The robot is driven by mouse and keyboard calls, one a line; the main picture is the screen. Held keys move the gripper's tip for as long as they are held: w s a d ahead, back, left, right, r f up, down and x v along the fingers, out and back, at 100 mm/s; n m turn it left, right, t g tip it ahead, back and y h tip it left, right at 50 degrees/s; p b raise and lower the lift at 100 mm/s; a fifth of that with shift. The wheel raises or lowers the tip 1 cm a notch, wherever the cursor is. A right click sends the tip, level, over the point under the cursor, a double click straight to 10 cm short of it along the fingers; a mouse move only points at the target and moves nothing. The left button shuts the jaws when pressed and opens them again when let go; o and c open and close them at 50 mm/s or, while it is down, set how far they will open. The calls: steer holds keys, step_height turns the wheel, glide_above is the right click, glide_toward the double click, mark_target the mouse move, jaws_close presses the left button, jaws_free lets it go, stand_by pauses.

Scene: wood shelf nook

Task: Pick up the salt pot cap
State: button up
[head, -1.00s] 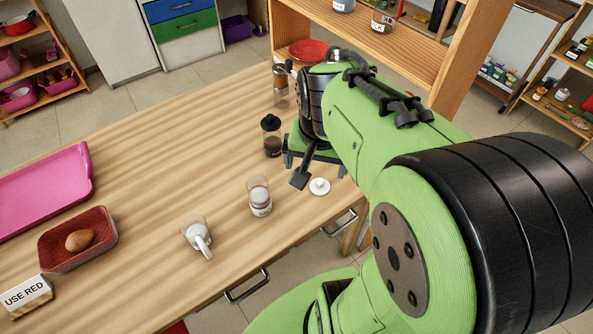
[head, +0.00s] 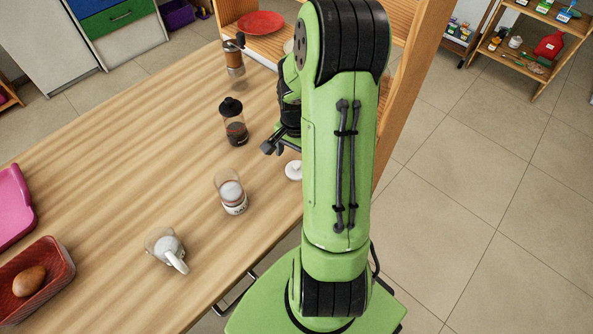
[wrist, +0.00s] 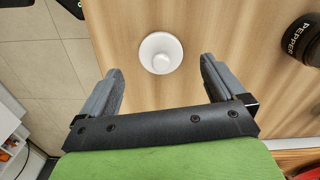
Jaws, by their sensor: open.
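The salt pot cap is a white round disc with a small knob (wrist: 160,53). It lies on the wooden table near its edge; in the head view the cap (head: 293,170) is partly hidden by my arm. The salt pot (head: 232,196), a glass jar with white contents, stands uncapped to the cap's left. In the wrist view my gripper (wrist: 162,70) is open and empty, with the cap centred just beyond its fingertips. In the head view my gripper (head: 273,146) is partly hidden behind my arm, just beyond the cap.
A jar marked PEPPER (wrist: 300,38) stands to the right in the wrist view. In the head view, a black-lidded glass jar (head: 235,124), a grinder (head: 233,58) and a white pitcher (head: 168,250) stand on the table. A wooden shelf upright (head: 415,90) rises beyond my arm.

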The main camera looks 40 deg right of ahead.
mark_target(296, 165)
step_height(296, 165, down, 5)
steer(key=shift+r+b, duration=0.15)
steer(key=shift+b, duration=0.75)
steer(key=shift+r, duration=0.1)
steer(key=c, duration=1.1)
